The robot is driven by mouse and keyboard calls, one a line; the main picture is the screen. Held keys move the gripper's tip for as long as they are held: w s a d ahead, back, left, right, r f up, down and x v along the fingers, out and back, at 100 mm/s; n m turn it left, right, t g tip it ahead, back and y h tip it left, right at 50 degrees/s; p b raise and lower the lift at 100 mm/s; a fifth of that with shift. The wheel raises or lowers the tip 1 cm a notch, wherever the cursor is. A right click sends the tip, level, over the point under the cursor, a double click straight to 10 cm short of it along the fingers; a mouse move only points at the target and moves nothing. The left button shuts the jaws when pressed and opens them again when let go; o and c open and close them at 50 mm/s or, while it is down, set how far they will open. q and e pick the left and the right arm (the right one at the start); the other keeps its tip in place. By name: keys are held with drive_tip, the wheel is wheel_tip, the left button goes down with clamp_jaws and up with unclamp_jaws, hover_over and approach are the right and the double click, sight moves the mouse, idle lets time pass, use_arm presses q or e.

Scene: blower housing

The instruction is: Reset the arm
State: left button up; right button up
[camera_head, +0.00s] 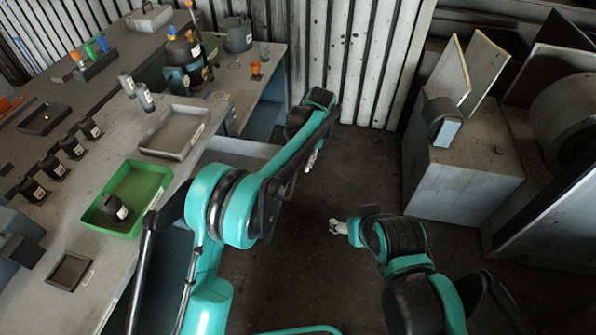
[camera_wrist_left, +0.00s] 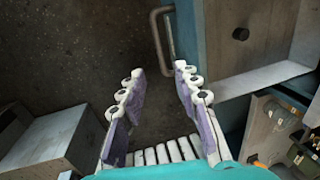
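My left arm comes in from the left and reaches up over the floor beside the workbench. Its gripper (camera_head: 312,158) shows small and partly hidden behind the arm. In the left wrist view my left gripper (camera_wrist_left: 159,70) has its two fingers well apart with nothing between them, above the dark floor. My right arm is at the lower right. Its gripper (camera_head: 337,227) points left over bare floor, and its fingers are too small to tell open from shut. Neither gripper touches the bench.
A green tray (camera_head: 153,180) on the bench holds a dark labelled part (camera_head: 112,206). A grey tray (camera_head: 196,144) and several dark parts stand nearby. A cabinet (camera_wrist_left: 235,40) with a handle is close to the left gripper. A grey block (camera_head: 462,180) stands right; the floor between is clear.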

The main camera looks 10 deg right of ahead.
use_arm(q)
drive_tip(key=shift+d+r, duration=0.15)
drive_tip(key=shift+r, duration=0.55)
drive_tip(key=s+a+r+n+t+h, duration=0.1)
drive_tip(key=s+a+r, duration=0.45)
drive_tip(key=a, duration=0.25)
drive_tip(key=s+a+r+n+t+h, duration=0.1)
drive_tip(key=s+a+r, duration=0.3)
drive_tip(key=a+r, duration=0.35)
drive_tip(key=s+a+f+n+t, duration=0.1)
drive_tip(key=s+a+f+t, duration=0.1)
drive_tip(key=s+a, duration=0.4)
drive_tip(key=s+a+f+n+t, duration=0.1)
drive_tip(key=s+a, duration=0.4)
drive_tip(key=s, duration=0.8)
wheel_tip(320, 180, down, 2)
drive_tip(key=shift+a+t, duration=0.4)
drive_tip(key=shift+t, duration=0.3)
